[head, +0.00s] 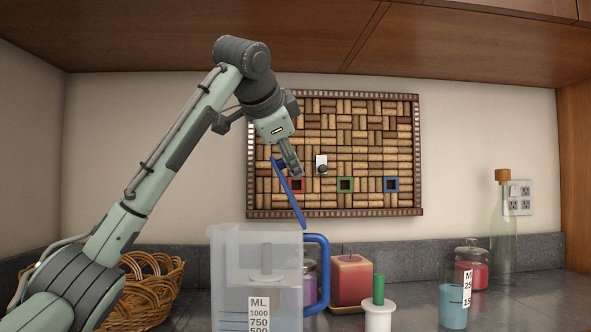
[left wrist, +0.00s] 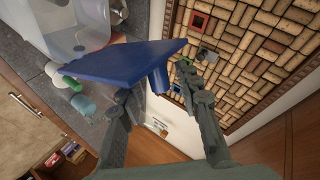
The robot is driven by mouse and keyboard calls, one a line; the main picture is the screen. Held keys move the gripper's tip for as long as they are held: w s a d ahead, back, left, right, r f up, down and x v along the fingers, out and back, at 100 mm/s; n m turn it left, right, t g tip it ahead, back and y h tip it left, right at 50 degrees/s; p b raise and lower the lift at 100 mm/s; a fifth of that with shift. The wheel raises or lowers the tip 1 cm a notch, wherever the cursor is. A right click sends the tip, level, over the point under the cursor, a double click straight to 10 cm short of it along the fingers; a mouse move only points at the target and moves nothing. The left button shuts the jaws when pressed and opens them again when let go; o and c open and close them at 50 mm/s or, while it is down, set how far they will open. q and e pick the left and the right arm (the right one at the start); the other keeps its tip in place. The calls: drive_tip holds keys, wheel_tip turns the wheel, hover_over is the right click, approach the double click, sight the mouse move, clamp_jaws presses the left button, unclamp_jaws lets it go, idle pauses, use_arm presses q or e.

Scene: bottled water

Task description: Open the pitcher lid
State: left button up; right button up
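The clear pitcher (head: 232,262) with a blue handle (head: 323,270) stands on the counter. Its blue lid (head: 293,200) is raised, nearly upright, with its lower end at the pitcher's rim by the handle. My left gripper (head: 291,165) is at the lid's upper part. In the left wrist view the lid (left wrist: 115,62) spans the space ahead of the fingers, and its short blue tab (left wrist: 159,79) lies between them. The fingers of the left gripper (left wrist: 155,84) are spread apart. One fingertip is partly hidden by the lid. My right gripper is in neither view.
A red candle (head: 351,279), a white and green object (head: 378,309), a blue-filled container (head: 453,301), a red jar (head: 472,266) and a tall bottle (head: 502,240) stand to the right. A wicker basket (head: 150,285) is at left. A cork board (head: 370,150) hangs behind.

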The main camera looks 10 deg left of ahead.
use_arm(q)
drive_tip(key=v, duration=0.7)
drive_tip(key=shift+s+r, duration=0.15)
drive_tip(key=shift+s, duration=0.1)
